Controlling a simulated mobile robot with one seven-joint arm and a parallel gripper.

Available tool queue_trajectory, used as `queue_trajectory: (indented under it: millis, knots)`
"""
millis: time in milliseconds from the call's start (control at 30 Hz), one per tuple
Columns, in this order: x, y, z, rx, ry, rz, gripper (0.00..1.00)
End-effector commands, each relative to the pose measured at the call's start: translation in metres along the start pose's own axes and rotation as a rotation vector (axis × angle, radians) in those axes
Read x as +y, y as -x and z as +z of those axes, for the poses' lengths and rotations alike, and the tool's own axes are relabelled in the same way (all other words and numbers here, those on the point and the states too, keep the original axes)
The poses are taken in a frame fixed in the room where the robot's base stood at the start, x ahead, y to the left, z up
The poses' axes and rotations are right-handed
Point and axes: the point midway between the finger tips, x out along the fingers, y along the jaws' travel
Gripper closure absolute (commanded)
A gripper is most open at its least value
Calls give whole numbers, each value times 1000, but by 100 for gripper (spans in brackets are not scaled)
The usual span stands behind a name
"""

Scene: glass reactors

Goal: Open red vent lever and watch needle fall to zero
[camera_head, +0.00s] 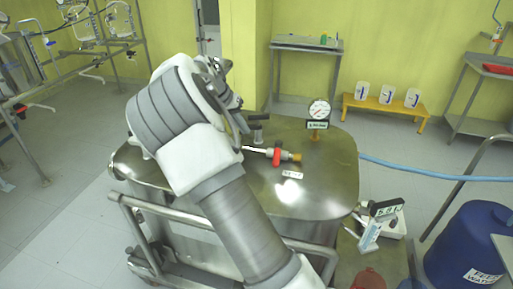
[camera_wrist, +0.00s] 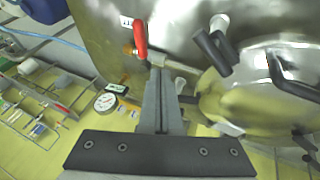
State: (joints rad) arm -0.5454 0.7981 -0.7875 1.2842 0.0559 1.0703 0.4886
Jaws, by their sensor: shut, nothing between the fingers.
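The red vent lever (camera_head: 277,157) sits on a short pipe with a brass end, on top of the steel vessel (camera_head: 325,180). In the wrist view the lever (camera_wrist: 140,38) points up the picture, set across the pipe. My gripper (camera_wrist: 158,72) is shut and empty, its fingertips close to the lever's base; I cannot tell whether they touch. In the head view my arm hides most of the gripper. The round pressure gauge (camera_head: 319,109) stands at the vessel's back edge and also shows in the wrist view (camera_wrist: 105,101). Its needle is too small to read.
A dark-handled fitting (camera_head: 257,130) stands on the vessel behind the lever. A steel rail (camera_head: 150,205) runs along the vessel's front. A blue hose (camera_head: 430,173) leads off right. A blue drum (camera_head: 470,245) and a scale display (camera_head: 386,208) stand at the right.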

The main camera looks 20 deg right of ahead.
Motion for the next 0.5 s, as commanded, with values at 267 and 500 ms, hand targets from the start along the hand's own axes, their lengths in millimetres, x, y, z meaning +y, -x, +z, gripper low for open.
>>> queue_trajectory:
  millis: [267, 500]
  knots:
    - [2, -37, 1, -5, 0, 8, 100]
    - [1, -90, 1, -4, 0, 7, 100]
